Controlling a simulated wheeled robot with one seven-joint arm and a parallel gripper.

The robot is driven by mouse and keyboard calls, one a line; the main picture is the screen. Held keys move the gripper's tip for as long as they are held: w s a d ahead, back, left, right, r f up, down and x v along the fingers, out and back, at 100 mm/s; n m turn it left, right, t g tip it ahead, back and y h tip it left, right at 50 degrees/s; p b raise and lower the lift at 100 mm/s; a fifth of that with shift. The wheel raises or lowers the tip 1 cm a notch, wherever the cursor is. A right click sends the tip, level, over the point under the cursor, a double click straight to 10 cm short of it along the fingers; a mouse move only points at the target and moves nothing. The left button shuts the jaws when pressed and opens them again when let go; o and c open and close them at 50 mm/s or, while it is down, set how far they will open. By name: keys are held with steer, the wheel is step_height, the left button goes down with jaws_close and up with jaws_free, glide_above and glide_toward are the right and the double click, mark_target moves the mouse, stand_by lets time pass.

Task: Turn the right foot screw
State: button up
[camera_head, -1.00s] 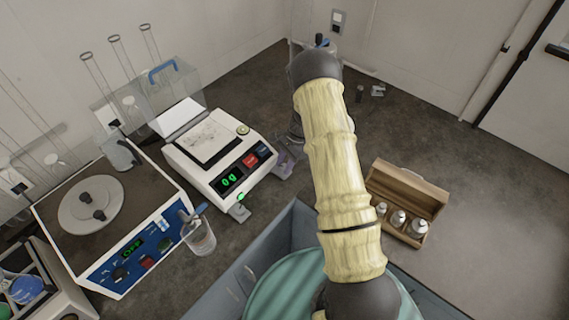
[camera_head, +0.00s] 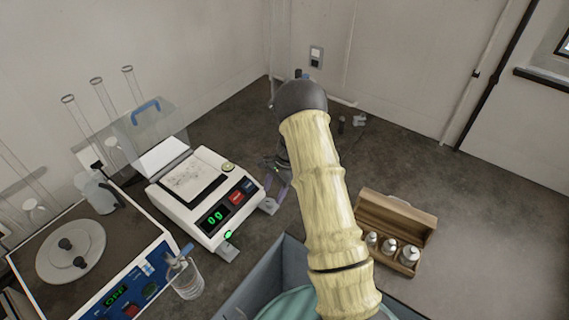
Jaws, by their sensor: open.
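The white balance (camera_head: 192,186) stands on the bench, left of my arm, with a green "0 g" display. Its right foot (camera_head: 269,205) sticks out at the front right corner. Its left foot (camera_head: 228,251) shows at the front, near a green light. A round level (camera_head: 228,168) sits on the balance top. My gripper (camera_head: 279,181) is open, low beside the balance's right side, close to the right foot. My arm partly hides it, and I cannot tell whether its fingers touch the foot screw.
A blue-fronted device (camera_head: 124,281) with a round plate stands at left. A glass beaker (camera_head: 187,281) is in front of the balance. An open wooden box (camera_head: 391,213) of weights lies right of my arm. Glass cylinders (camera_head: 90,118) stand behind.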

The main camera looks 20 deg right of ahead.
steer(key=b+v, duration=0.2)
steer(key=v, duration=1.2)
steer(key=s+a+r+n+t+h, duration=0.1)
steer(key=s+n, duration=0.3)
steer(key=s, duration=0.4)
steer(key=s+a+r+n+t+h, duration=0.1)
steer(key=s+a+r+n, duration=0.1)
steer(key=s+n, duration=0.3)
steer(key=s+a+r+n+t+h, duration=0.2)
steer(key=s+a+n, duration=0.1)
steer(key=s, duration=0.7)
steer(key=shift+s+a+r+n, duration=0.25)
steer(key=shift+s+a+n, duration=0.15)
steer(key=shift+n, duration=0.5)
